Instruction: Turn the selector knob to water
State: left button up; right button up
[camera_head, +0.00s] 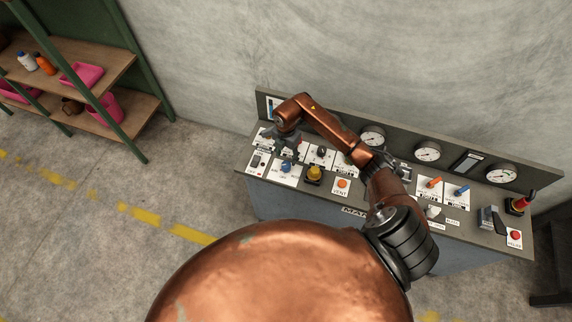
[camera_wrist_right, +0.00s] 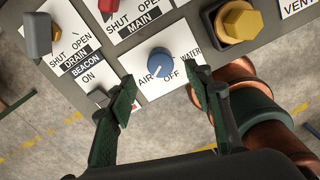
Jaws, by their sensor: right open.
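The blue selector knob (camera_wrist_right: 174,64) sits on a white plate marked AIR, OFF and WATER in the right wrist view. Its white mark points to the lower left, toward AIR. The knob also shows in the head view (camera_head: 286,165), near the left end of the panel. My right gripper (camera_head: 285,146) is open just above it. In the right wrist view my right gripper's fingers (camera_wrist_right: 159,78) are spread, one on either side of the knob's near edge, with nothing between them. I cannot tell whether either finger touches the plate. My left gripper is not in view.
The sloping control panel (camera_head: 473,222) stands against the wall. A yellow knob (camera_wrist_right: 238,22) is close to the right, and a beacon switch (camera_wrist_right: 97,97) is close to the left finger. Gauges (camera_head: 428,151) line the back. Shelves (camera_head: 90,65) stand far left.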

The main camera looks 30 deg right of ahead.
aim_at(286, 164)
notch_tip(286, 164, down, 7)
jog(key=shift+f+p, duration=0.15)
jog(key=shift+p, duration=0.4)
jog(key=shift+s, duration=0.1)
jog(key=shift+c, duration=0.7)
jog(key=c, duration=1)
